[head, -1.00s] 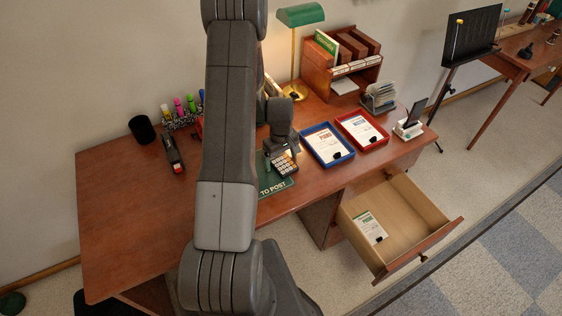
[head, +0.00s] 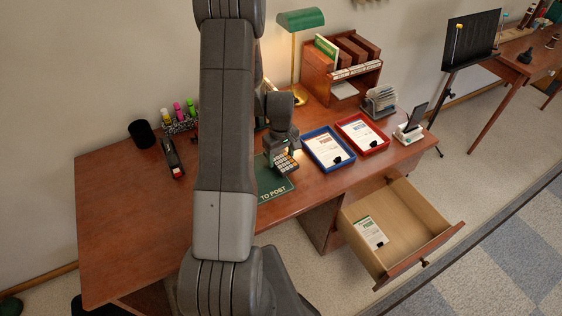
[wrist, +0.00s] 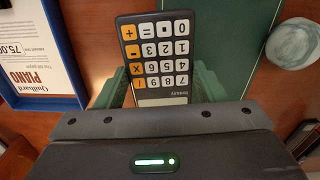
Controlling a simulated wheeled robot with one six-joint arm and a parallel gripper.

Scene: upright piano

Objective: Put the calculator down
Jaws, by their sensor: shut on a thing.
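The calculator (wrist: 158,58), dark with white and orange keys, is between the fingers of my gripper in the wrist view, its lower part hidden by the gripper body. In the head view the calculator (head: 287,164) hangs at my gripper (head: 279,152), tilted, over the desk near the green "TO POST" mat (head: 272,185). My gripper is shut on it. The green mat (wrist: 235,30) also lies under and beside the calculator in the wrist view. I cannot tell the exact gap between the calculator and the mat.
A blue tray (head: 349,164) and a red tray (head: 384,146) with leaflets stand right of my gripper. The drawer (head: 414,206) is open, with a leaflet (head: 371,232) in it. A stapler (head: 172,157) and black cup (head: 142,133) stand left.

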